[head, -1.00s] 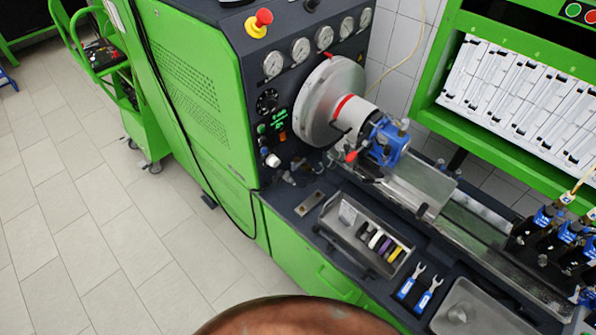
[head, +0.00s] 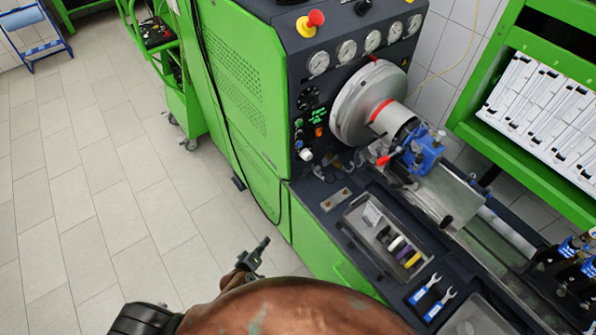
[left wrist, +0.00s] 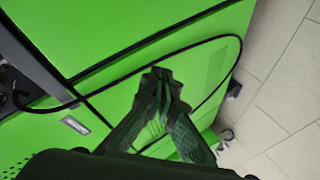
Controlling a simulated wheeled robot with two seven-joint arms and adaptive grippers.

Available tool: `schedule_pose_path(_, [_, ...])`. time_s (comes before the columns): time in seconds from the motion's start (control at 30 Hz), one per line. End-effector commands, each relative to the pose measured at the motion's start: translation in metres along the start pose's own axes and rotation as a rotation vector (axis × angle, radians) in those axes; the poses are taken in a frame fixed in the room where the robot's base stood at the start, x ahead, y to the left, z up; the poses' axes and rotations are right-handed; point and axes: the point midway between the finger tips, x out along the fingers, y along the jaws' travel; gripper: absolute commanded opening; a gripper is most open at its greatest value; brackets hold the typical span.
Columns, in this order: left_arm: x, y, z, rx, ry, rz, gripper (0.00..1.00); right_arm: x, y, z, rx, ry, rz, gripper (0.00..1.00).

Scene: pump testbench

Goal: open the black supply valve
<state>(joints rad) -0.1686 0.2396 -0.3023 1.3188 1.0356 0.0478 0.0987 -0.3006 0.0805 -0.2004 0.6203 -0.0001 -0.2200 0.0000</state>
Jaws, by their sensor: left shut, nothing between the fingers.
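My left gripper (head: 256,257) shows in the head view at the bottom, over the floor in front of the green cabinet. It is shut and empty, apart from the bench. In the left wrist view its fingertips (left wrist: 160,78) are together in front of a green panel and a black cable. A small black valve-like fitting (head: 318,170) sits at the lower edge of the dark control panel (head: 330,105), up and right of the gripper. I cannot tell for sure that it is the supply valve, nor its setting. My right gripper is not in view.
A black cable (head: 222,128) hangs down the green cabinet (head: 240,80). A metal tray (head: 370,215) and blue-handled wrenches (head: 425,290) lie on the bench. A chuck (head: 360,105) with a blue clamp (head: 420,150) stands behind.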

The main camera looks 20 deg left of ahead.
Motion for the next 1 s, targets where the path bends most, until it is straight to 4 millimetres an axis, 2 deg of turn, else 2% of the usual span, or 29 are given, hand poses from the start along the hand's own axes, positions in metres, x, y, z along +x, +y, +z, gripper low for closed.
schedule_pose_path(0.03, [0.006,0.056,-0.034,-0.098,0.055,0.088,0.0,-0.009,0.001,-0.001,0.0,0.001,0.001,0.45])
schedule_pose_path(0.1, [0.009,0.118,-0.068,-0.24,0.107,0.191,0.0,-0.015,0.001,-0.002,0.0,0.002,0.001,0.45])
schedule_pose_path(0.2, [0.004,0.19,-0.103,-0.415,0.141,0.31,0.0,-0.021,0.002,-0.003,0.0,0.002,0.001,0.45])
schedule_pose_path(0.3, [-0.004,0.237,-0.122,-0.538,0.147,0.386,0.0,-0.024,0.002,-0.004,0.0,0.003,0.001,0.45])
schedule_pose_path(0.33, [-0.006,0.246,-0.126,-0.565,0.146,0.401,0.0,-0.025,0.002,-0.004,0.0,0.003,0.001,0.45])
schedule_pose_path(0.4, [-0.01,0.262,-0.131,-0.61,0.144,0.426,0.0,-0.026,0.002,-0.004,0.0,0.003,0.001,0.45])
schedule_pose_path(0.5, [-0.012,0.271,-0.134,-0.638,0.141,0.441,0.0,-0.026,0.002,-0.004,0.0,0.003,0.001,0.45])
schedule_pose_path(0.83, [-0.01,0.271,-0.134,-0.639,0.141,0.441,0.0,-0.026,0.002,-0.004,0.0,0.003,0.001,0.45])
schedule_pose_path(1.0, [0.005,0.278,-0.139,-0.639,0.142,0.442,0.0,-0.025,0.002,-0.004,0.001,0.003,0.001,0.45])
